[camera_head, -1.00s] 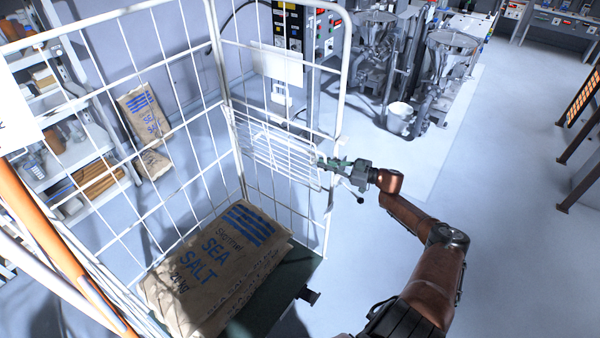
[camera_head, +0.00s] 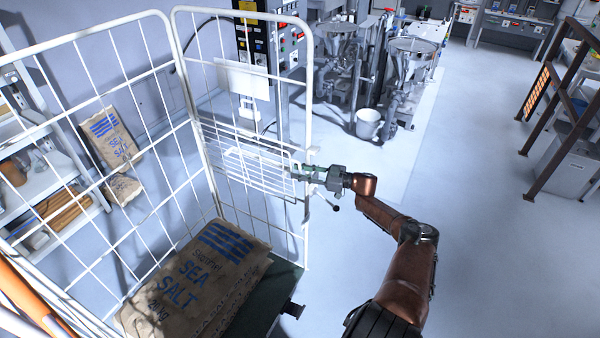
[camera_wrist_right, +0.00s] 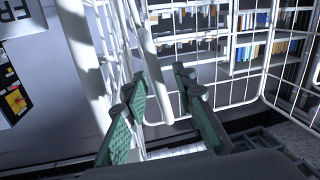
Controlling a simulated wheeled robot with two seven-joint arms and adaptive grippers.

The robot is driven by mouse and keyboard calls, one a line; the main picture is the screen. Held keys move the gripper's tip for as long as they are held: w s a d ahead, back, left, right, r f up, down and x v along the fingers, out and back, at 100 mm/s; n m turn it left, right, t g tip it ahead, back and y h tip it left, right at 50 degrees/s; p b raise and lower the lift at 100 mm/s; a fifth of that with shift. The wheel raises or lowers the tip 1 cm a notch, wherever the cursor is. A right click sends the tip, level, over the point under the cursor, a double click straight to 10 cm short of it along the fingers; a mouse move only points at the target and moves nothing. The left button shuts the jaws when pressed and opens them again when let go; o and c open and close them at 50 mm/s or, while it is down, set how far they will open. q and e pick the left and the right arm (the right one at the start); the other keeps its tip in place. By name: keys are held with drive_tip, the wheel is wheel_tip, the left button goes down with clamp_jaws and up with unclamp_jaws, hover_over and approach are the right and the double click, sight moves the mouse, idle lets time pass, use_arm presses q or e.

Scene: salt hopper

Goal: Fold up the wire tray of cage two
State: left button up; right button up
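The wire tray (camera_head: 250,172) is a small white grid on the inner side of the cage's (camera_head: 305,95) far end panel, above the salt sacks. It looks tilted, though its exact angle is hard to tell against the wires behind it. My right gripper (camera_head: 294,170) reaches from the right past the cage's corner post, with its green fingers at the tray's right end. In the right wrist view my right gripper (camera_wrist_right: 165,100) has its fingers apart. White tubing shows between and beyond them; I cannot tell whether they touch it. My left gripper is out of view.
Brown sea salt sacks (camera_head: 205,275) lie on the cage's base. A white card (camera_head: 243,80) hangs on the end panel. Shelves (camera_head: 50,200) and another salt sack (camera_head: 112,140) show beyond the left side.

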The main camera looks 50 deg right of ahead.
drive_tip(key=v, duration=1.2)
drive_tip(key=shift+a, duration=0.1)
